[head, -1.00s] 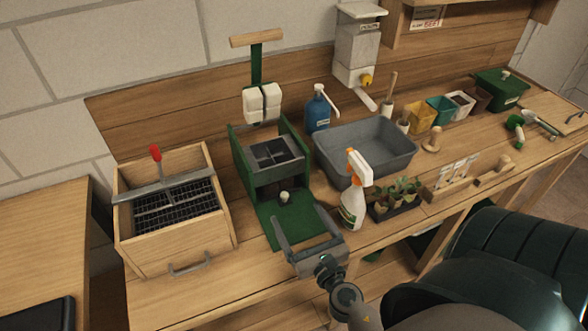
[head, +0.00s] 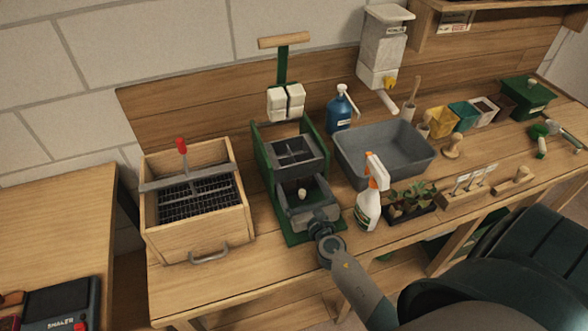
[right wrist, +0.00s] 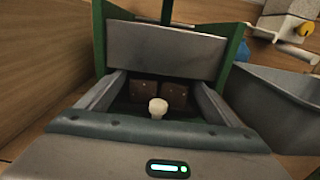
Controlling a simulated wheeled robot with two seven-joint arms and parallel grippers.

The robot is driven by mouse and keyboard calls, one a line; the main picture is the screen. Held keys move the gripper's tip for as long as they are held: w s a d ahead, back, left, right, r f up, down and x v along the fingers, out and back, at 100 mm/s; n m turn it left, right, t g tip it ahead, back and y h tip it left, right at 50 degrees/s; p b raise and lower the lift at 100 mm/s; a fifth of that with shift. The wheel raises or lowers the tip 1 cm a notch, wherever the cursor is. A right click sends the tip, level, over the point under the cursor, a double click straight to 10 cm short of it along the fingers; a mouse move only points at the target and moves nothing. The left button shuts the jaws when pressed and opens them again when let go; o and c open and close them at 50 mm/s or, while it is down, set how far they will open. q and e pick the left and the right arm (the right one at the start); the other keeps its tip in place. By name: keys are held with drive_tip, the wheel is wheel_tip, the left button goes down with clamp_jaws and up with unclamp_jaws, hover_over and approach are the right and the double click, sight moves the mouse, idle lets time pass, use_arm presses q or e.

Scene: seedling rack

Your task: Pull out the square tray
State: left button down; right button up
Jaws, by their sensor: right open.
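The grey square tray (head: 296,163), divided into compartments, sits raised inside the green press frame (head: 262,165). Its grey front wall (right wrist: 165,50) fills the upper middle of the right wrist view. A pale knob (head: 302,193) stands below and in front of the tray; it also shows in the right wrist view (right wrist: 157,108). My right gripper (head: 304,192) is open, low over the green base, its fingers on either side of the knob. I cannot tell whether they touch anything. My left gripper is not in view.
A white block head with a wooden handle (head: 285,42) hangs above the tray. A wooden box (head: 200,240) stands left, a grey tub (head: 385,170) right. A spray bottle (head: 369,205) and a seedling tray (head: 410,212) stand close to my right arm.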

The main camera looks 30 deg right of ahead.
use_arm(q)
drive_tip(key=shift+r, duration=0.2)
use_arm(e)
drive_tip(key=shift+x, duration=2.3)
drive_tip(key=c, duration=1)
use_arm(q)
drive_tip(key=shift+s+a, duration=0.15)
use_arm(e)
drive_tip(key=shift+f, duration=0.1)
